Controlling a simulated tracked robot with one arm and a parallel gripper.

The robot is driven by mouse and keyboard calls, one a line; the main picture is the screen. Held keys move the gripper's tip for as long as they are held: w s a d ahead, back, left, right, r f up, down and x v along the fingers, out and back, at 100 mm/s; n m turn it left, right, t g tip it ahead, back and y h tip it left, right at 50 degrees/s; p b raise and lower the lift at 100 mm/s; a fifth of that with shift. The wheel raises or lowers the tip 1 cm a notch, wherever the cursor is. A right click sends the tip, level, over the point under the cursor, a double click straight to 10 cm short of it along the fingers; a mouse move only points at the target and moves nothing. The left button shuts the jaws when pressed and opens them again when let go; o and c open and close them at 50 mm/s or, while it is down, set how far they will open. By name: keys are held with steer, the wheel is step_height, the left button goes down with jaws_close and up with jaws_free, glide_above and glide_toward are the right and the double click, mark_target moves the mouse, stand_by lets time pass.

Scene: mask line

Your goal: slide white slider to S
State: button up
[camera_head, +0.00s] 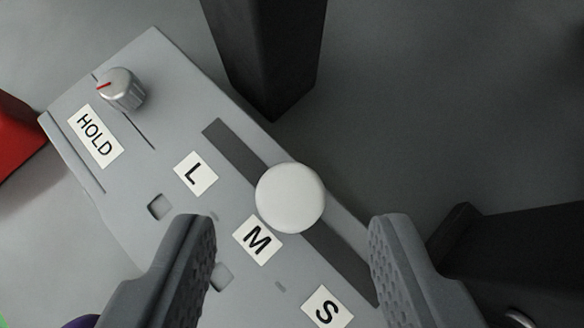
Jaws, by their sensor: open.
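The white slider (290,197) is a round knob on a dark slot (340,262) in a grey panel (172,75). It stands between the L label (195,173) and the S label (326,307), beside the M label (257,240). My gripper (290,245) is open, with one finger to the lower left of the knob and the other to its lower right. Neither finger visibly touches the knob. The panel's lower end is cut off by the frame.
A silver dial (121,90) with a red mark sits near the HOLD label (95,136). Dark blocks stand at the top (265,55) and right (520,250). A red object (14,132) is at the left edge. Grey floor is clear at the upper right.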

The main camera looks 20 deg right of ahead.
mark_target(291, 202)
steer(key=shift+x, duration=1.4)
steer(key=shift+c, duration=0.4)
jaws_close()
